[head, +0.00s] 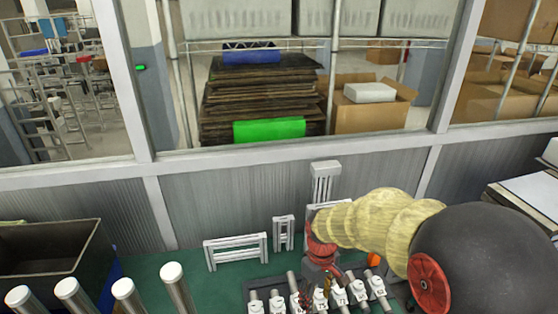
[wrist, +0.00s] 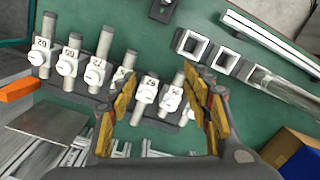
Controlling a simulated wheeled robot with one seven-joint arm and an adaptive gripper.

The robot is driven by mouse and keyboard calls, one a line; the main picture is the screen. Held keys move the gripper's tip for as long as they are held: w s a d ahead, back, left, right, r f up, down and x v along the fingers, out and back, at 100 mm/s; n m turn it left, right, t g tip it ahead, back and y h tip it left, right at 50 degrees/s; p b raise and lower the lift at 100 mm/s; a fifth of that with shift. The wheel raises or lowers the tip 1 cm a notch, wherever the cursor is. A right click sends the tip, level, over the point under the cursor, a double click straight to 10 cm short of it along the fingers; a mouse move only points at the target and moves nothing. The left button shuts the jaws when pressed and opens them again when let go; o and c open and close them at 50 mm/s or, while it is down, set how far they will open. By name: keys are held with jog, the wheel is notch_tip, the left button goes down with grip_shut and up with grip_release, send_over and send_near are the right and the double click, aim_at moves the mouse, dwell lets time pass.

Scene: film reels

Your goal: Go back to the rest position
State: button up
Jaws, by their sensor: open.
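My gripper (wrist: 163,98) is open in the wrist view, its two yellow-padded fingers spread wide. Nothing is visibly held between them. Beyond the fingertips is a row of grey posts with white numbered fittings (wrist: 68,62) on a dark rack; some fittings show in the gap between the fingers, and others are partly hidden behind the left finger. In the head view my gripper (head: 322,262) is above the same row of fittings (head: 338,296), at the end of my arm. The fingertips are hard to make out there.
The bench (head: 190,268) is green. Grey frames (head: 236,250) stand by the back wall, and a dark bin (head: 45,250) is at left. Several pale cylinders (head: 178,285) stand at front left. The wrist view shows an orange piece (wrist: 18,89) and a blue-and-tan box (wrist: 292,155).

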jog(key=s+d+r+m+t+b, duration=0.2)
jog(key=s+d+r+m+t, duration=0.1)
jog(key=s+r, duration=0.5)
jog(key=s+d+r+m+t+b, duration=0.2)
jog(key=s+d+r+m+t, duration=0.1)
jog(key=s+r, duration=0.6)
jog(key=shift+s+d+m, duration=0.55)
jog(key=shift+d+m, duration=0.05)
jog(key=shift+d, duration=0.55)
